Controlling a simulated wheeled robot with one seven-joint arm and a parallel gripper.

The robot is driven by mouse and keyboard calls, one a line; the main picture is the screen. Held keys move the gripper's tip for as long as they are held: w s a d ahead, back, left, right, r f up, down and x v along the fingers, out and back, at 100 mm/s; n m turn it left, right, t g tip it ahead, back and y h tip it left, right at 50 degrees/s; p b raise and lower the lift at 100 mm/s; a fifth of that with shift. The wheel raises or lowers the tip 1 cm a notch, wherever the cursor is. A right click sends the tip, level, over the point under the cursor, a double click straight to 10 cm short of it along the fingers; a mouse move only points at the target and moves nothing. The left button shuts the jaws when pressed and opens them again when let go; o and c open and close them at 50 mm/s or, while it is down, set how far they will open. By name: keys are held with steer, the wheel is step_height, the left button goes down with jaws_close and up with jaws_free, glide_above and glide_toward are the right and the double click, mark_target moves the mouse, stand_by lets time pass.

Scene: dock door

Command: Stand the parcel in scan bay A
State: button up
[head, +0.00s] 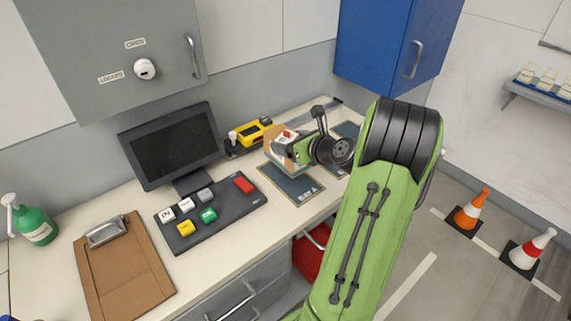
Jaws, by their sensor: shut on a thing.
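The parcel (276,148) is a small box with a brown cardboard side, a pale face and a red mark. It is at the back of the counter, over or at the far end of a dark mat (291,186) with partly readable pale lettering that looks like "BAY A". My gripper (292,150) reaches in from the right and is shut on the parcel. The gripper and wrist hide part of the parcel. I cannot tell whether its underside touches the mat.
A second dark mat (347,130) lies to the right, partly behind my arm. A yellow scanner-like device (254,132), a monitor (172,148) and a button panel (211,213) stand to the left. A blue cabinet (397,40) hangs above. A clipboard (122,270) lies at front left.

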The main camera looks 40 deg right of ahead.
step_height(320, 180, down, 6)
steer(key=shift+w+r+b, duration=0.15)
steer(key=shift+r+b, duration=0.1)
steer(key=shift+b, duration=0.5)
